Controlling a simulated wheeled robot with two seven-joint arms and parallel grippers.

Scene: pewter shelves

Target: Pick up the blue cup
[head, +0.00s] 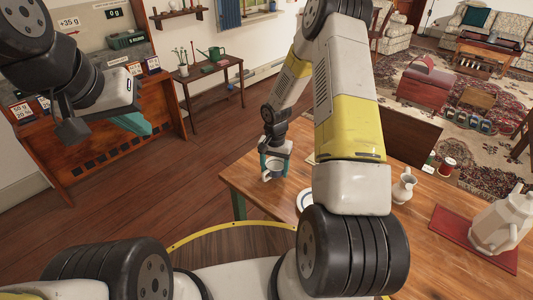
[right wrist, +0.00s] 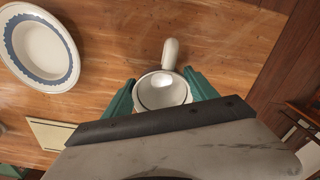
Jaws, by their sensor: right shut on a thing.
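A small cup (head: 273,174) is at the left end of the wooden table in the head view, pale with bluish parts. The right wrist view shows the same cup (right wrist: 161,91) from above, with a white rim, an empty-looking inside and a handle pointing away from the gripper. My right gripper (head: 274,163) is shut on the cup, its green fingers on either side of it. I cannot tell whether the cup touches the tabletop. My left gripper (head: 132,124) is at the left, away from the table; its green fingertips show but their gap is unclear.
A white plate with a blue band (right wrist: 14,48) lies near the cup, partly behind my arm in the head view. A white pitcher (head: 403,187) and a large pale jug on a red mat (head: 447,232) stand further right. A pale flat piece (right wrist: 52,133) lies nearby.

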